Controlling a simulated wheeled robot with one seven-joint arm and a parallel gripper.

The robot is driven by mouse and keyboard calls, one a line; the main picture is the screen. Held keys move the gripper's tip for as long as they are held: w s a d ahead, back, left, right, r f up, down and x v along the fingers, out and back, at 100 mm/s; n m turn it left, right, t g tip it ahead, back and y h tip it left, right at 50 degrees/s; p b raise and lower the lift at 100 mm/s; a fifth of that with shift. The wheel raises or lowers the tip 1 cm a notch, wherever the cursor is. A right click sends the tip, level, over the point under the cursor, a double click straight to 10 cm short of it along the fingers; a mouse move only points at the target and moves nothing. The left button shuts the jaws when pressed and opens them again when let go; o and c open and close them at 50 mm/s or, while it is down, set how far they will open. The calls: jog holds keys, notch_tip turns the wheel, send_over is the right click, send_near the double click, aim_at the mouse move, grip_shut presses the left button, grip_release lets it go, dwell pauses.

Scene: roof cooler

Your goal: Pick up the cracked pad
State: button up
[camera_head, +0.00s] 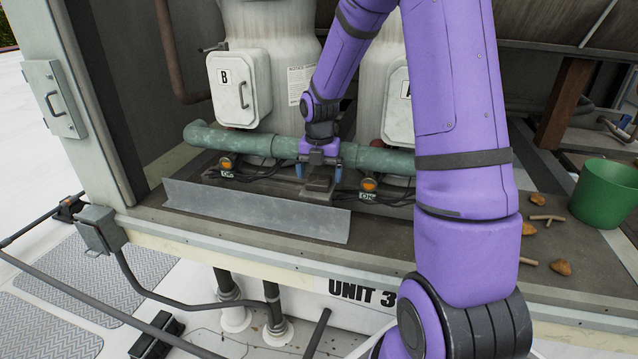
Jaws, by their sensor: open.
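My gripper (318,168) points down over the deck of the unit, in front of the green pipe. It is open, with its two blue-tipped fingers apart. A dark grey block (318,183), possibly the cracked pad, sits below and between the fingers. I cannot see a crack on it at this size. I cannot tell whether the fingers touch it. My gripper and arm hide part of the area behind it.
A grey angled metal strip (255,212) stands along the front. The green pipe (245,142) runs behind. Orange-topped switches (226,162) and black cables flank the block. A green bucket (603,195), stones and sticks lie at right. White tanks with hatches (240,88) stand behind.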

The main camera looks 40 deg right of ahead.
jog(key=shift+f, duration=0.55)
jog(key=c, duration=1)
jog(key=shift+c, duration=0.2)
